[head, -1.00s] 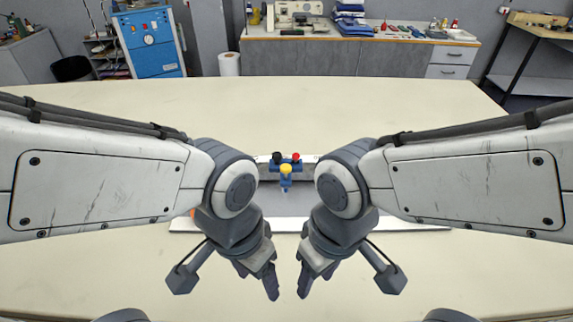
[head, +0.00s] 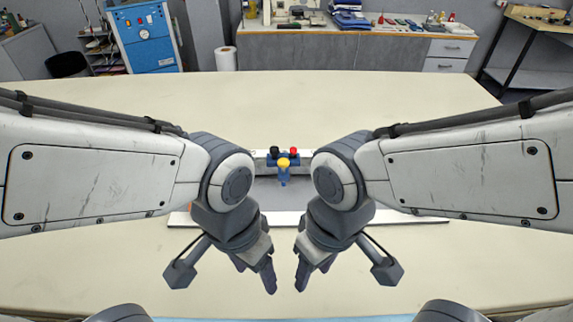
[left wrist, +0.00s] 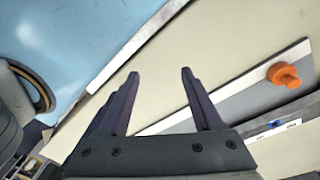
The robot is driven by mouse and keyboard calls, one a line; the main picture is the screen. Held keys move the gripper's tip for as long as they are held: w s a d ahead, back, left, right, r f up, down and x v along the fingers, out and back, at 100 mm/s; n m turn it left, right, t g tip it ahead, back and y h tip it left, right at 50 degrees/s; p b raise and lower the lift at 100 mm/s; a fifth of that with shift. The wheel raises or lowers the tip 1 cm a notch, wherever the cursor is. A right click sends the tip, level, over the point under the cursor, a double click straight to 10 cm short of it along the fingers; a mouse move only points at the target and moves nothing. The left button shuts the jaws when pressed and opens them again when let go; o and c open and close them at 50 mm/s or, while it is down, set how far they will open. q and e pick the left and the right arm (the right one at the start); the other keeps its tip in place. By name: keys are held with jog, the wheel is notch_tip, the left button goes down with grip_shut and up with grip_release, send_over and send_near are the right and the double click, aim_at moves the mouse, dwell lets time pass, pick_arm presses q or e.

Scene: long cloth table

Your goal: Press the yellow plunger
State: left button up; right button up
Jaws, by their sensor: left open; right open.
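The yellow plunger (head: 283,162) is a small round yellow cap on a blue holder (head: 283,174), beyond my arms in the head view. A black knob (head: 274,151) and a red knob (head: 293,152) sit just behind it, left and right. My left gripper (head: 257,277) is open and empty, well nearer to me than the plunger, pointing down. It also shows in the left wrist view (left wrist: 160,73), with nothing between its fingers. My right gripper (head: 313,277) is open and empty, mirrored beside it. Neither gripper touches the plunger. The plunger is not visible in the left wrist view.
The blue holder stands on a grey board with a white front edge (head: 420,219), partly hidden by my arms. An orange knob (left wrist: 284,75) stands on the board in the left wrist view. The cream table (head: 420,100) is clear behind and in front of the board.

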dwell(0.4)
pick_arm(q)
jog(key=shift+w+d+r, duration=0.1)
jog(key=shift+w+r, duration=0.05)
jog(key=shift+w, duration=0.05)
jog(key=c, duration=0.7)
jog(key=shift+w+d+r+p, duration=0.25)
jog(key=shift+w+r+p, duration=0.15)
jog(key=shift+w, duration=0.25)
grip_shut()
jog(key=w+d+r+n+t+p, duration=0.1)
jog(key=w+d+r+n+p, duration=0.1)
jog(key=w, duration=1.2)
jog(key=w+d+r+n+t+p, duration=0.1)
jog(key=w+r+n+p, duration=0.3)
jog(key=w, duration=0.9)
notch_tip(320, 180, up, 2)
jog(key=shift+w+d+r+n+t+y, duration=0.1)
jog(key=shift+w+d+n+t+y, duration=0.3)
jog(key=shift+n+t, duration=0.3)
